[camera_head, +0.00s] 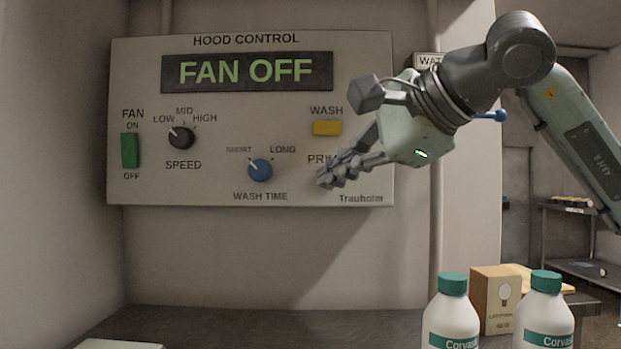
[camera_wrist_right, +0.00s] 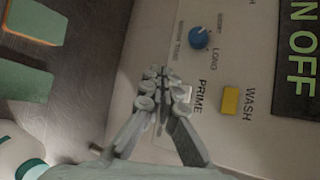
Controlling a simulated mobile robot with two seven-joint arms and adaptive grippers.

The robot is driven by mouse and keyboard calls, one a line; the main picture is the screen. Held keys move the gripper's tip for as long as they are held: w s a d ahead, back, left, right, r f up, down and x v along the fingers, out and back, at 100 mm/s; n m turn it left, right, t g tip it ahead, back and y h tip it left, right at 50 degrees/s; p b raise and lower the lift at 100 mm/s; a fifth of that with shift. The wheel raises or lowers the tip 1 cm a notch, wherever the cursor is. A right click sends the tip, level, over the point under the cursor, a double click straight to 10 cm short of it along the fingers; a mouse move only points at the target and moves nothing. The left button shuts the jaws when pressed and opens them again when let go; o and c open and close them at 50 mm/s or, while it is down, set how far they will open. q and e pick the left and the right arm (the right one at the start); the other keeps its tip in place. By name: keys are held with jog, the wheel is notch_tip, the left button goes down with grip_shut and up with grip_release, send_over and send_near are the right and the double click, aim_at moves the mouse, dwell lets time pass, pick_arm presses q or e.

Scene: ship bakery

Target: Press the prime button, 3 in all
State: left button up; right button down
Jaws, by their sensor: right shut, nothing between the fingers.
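The hood control panel (camera_head: 220,105) is on the wall, and its display (camera_head: 247,71) reads FAN OFF. The PRIME label (camera_head: 318,158) is partly covered by my right gripper (camera_head: 325,179) in the head view, and the prime button is hidden there. A small pale patch (camera_wrist_right: 187,93) beside the fingers may be part of the button. My right gripper (camera_wrist_right: 160,75) is shut and empty, with its fingertips close in front of the panel below the label. I cannot tell whether they touch. My left gripper is out of view.
A yellow wash button (camera_head: 327,128) sits above the label. A blue wash time knob (camera_head: 260,170) is left of the fingers, with a black speed knob (camera_head: 182,138) and green fan switch (camera_head: 130,150) farther left. White bottles (camera_head: 453,315) and a box (camera_head: 497,300) stand below right.

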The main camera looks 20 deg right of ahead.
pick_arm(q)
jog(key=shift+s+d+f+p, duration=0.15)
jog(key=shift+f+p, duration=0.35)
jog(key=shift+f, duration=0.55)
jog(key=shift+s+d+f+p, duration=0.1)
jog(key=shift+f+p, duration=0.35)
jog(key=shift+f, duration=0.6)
pick_arm(e)
jog(key=w+d, duration=0.2)
jog(key=w, duration=0.6)
jog(key=shift+d, duration=0.25)
jog(key=shift+w, duration=0.1)
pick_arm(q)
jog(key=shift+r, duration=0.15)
pick_arm(e)
jog(key=shift+w+d, duration=0.1)
jog(key=shift+w, duration=0.3)
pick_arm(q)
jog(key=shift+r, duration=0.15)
pick_arm(e)
jog(key=shift+w+d, duration=0.15)
jog(key=shift+w, duration=0.3)
jog(key=shift+s, duration=0.15)
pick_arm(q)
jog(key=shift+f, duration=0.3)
pick_arm(e)
jog(key=shift+s+a, duration=0.25)
jog(key=shift+s, duration=0.45)
